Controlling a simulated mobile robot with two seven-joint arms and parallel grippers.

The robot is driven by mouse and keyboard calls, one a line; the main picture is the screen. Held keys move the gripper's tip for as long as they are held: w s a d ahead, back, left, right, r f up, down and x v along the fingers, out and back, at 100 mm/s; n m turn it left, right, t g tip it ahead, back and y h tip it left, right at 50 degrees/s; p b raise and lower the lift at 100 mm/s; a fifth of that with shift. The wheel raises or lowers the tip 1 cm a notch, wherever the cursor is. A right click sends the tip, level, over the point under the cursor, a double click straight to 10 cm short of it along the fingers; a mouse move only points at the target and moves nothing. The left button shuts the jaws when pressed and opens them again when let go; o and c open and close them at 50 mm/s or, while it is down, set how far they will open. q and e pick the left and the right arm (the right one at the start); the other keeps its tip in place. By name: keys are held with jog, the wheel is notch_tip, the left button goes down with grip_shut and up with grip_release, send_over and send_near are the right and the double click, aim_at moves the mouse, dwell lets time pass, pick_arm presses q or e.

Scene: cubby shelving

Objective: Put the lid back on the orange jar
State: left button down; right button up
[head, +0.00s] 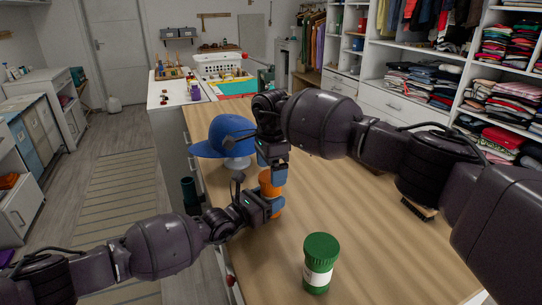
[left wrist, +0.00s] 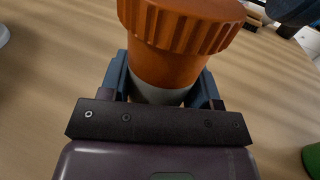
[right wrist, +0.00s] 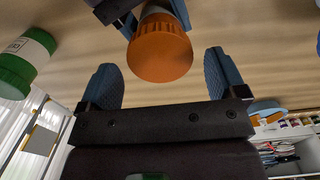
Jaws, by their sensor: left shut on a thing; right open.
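The orange jar (head: 277,212) stands over the wooden table, with its ribbed orange lid (head: 268,184) at its top. In the left wrist view the lid (left wrist: 185,22) sits on the orange body (left wrist: 165,68), with no gap visible; I cannot tell how tightly. My left gripper (head: 268,206) is shut on the jar's body below the lid. My right gripper (head: 272,172) is open just above the lid. In the right wrist view the lid (right wrist: 160,55) lies ahead of the open fingers (right wrist: 165,80), apparently apart from them.
A green-lidded jar (head: 320,262) stands on the table (head: 400,235) nearer the front. A blue cap (head: 223,137) on a white stand is just behind my grippers. Shelves of folded clothes (head: 425,80) line the right. The table's middle right is mostly clear.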

jog(key=shift+f, duration=0.9)
jog(key=c, duration=0.9)
jog(key=m, duration=1.7)
jog(key=shift+m, duration=0.4)
jog(key=o, duration=1)
